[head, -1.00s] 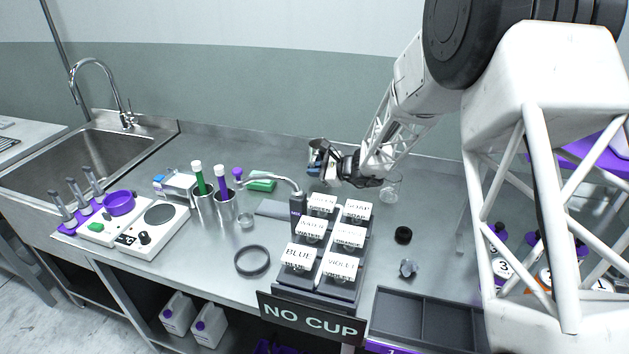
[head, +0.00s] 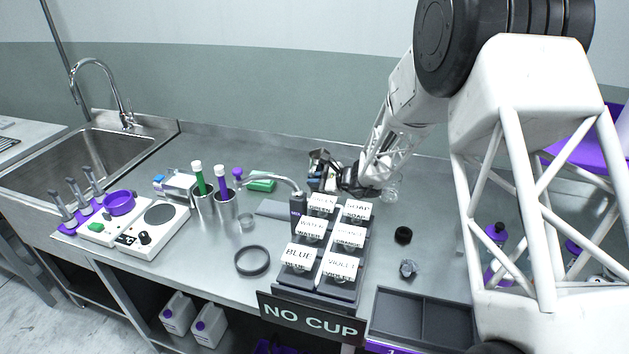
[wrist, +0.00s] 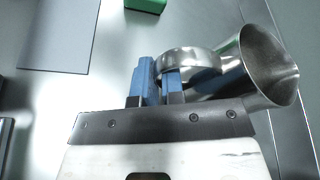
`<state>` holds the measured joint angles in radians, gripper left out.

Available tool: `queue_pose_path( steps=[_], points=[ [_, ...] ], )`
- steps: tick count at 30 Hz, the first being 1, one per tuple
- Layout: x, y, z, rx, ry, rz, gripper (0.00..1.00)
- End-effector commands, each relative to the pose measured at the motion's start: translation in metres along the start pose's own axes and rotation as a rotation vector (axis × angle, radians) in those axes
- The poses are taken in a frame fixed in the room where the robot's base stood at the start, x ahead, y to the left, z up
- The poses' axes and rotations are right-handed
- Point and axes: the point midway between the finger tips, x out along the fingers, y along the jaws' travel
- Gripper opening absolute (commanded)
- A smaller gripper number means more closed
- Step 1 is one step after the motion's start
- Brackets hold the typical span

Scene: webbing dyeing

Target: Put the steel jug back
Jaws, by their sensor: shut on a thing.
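My gripper (head: 322,180) is at the back of the bench, behind the rack of labelled containers. Its blue fingers (wrist: 158,82) are shut on the curved handle band of the steel jug (wrist: 262,65). In the wrist view the jug lies to the right of the fingers, its open mouth facing right, and its inside looks empty. In the head view the jug (head: 321,157) is small and partly hidden by the gripper. I cannot tell whether its base touches the bench.
The labelled rack (head: 320,285) with its NO CUP sign stands in front of my gripper. A dark ring (head: 252,260) lies left of it. A green-topped block (head: 262,182) and steel cups with tools (head: 227,215) stand to the left.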

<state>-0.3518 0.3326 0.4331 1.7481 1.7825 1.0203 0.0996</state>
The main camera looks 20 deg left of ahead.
Motion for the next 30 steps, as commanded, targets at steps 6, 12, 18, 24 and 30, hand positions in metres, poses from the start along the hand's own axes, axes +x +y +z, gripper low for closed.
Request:
queue_pose_path(
  steps=[6, 12, 18, 24, 30],
  points=[
    [0.001, 0.001, -0.001, 0.000, 0.000, 0.000, 0.00],
    [0.001, 0.001, -0.002, 0.000, 0.000, 0.000, 0.33],
    [0.001, 0.001, -0.002, 0.000, 0.000, 0.000, 0.34],
    [0.000, 0.000, 0.000, 0.000, 0.000, 0.000, 0.34],
    [-0.014, -0.001, 0.000, 0.000, 0.001, -0.002, 0.34]
  ],
)
